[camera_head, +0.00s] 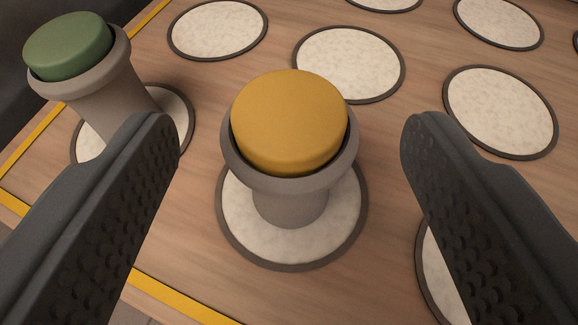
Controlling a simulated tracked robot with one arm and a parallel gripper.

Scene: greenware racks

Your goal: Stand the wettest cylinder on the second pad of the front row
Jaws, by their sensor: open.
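A grey cylinder (290,203) with a flared rim and a yellow top (290,122) stands upright on a round pale pad (242,240) with a dark rim. A second grey cylinder (112,92) with a green top (68,46) stands on another pad (178,103) at the upper left. My gripper (290,135) is open, with one finger to each side of the yellow-topped cylinder and clear gaps between. The left finger hides part of the green-topped cylinder's pad. Which cylinder is wettest cannot be told from surface sheen here.
Several empty pads lie on the wooden board, including ones behind (349,63), at the back left (218,29) and at the right (500,110). Another pad (432,275) is partly hidden by my right finger. Yellow edging (185,298) marks the board's near and left sides.

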